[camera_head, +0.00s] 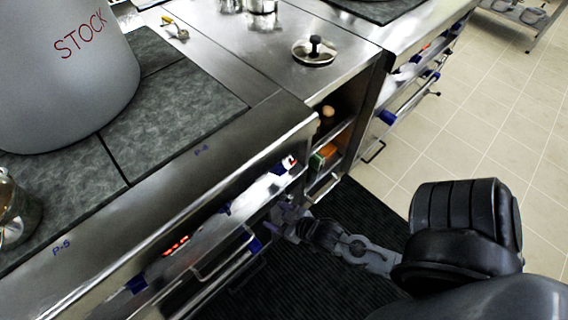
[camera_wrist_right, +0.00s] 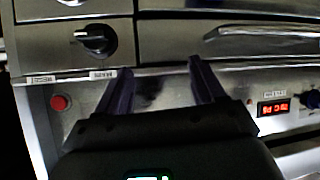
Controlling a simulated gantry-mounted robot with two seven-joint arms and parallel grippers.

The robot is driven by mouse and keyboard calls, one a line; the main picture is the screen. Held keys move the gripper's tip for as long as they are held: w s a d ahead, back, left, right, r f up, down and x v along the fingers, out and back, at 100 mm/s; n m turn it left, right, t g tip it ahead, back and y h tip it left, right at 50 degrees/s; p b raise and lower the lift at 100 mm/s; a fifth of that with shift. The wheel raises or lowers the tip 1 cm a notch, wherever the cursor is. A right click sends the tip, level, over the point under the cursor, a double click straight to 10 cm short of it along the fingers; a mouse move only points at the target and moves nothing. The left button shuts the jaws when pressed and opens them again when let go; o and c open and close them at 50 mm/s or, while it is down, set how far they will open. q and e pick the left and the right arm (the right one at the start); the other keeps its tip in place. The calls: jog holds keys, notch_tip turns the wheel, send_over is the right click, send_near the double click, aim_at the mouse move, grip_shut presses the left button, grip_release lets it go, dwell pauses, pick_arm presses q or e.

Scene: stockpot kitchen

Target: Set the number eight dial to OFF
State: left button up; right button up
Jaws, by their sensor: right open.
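In the right wrist view a black dial (camera_wrist_right: 97,40) with a pale pointer sits on the steel panel, up and left of my right gripper (camera_wrist_right: 160,68). Another dark dial (camera_wrist_right: 311,101) shows at the right edge, beside a red display (camera_wrist_right: 273,107). The labels are too blurred to read, so I cannot tell which dial is number eight. The right gripper is open, its two fingers apart with nothing between them, pointing at the panel. In the head view the right gripper (camera_head: 281,213) is low against the stove front. My left gripper is not in view.
A large stockpot (camera_head: 60,75) stands on the dark cooktop (camera_head: 175,95). A pan lid (camera_head: 314,51) lies on the steel counter. An open shelf (camera_head: 335,130) and oven handles line the front. A dark mat (camera_head: 350,205) and tiled floor are clear. A red button (camera_wrist_right: 60,102) is nearby.

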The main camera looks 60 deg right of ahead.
jog(key=s+d+r+t+h+p, duration=0.1)
jog(key=s+d+r+t+p, duration=0.1)
jog(key=s+d+r, duration=0.15)
jog(key=t+h+p, duration=0.2)
jog(key=t+p, duration=0.1)
jog(key=t, duration=0.1)
send_near(284, 173)
jog(key=b+x, duration=0.3)
jog(key=x, duration=0.5)
jog(key=shift+w+d+f, duration=0.1)
jog(key=shift+w, duration=0.05)
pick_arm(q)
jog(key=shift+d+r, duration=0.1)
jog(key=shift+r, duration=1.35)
pick_arm(e)
jog(key=shift+x, duration=0.9)
jog(key=shift+c, duration=0.3)
jog(key=c, duration=1)
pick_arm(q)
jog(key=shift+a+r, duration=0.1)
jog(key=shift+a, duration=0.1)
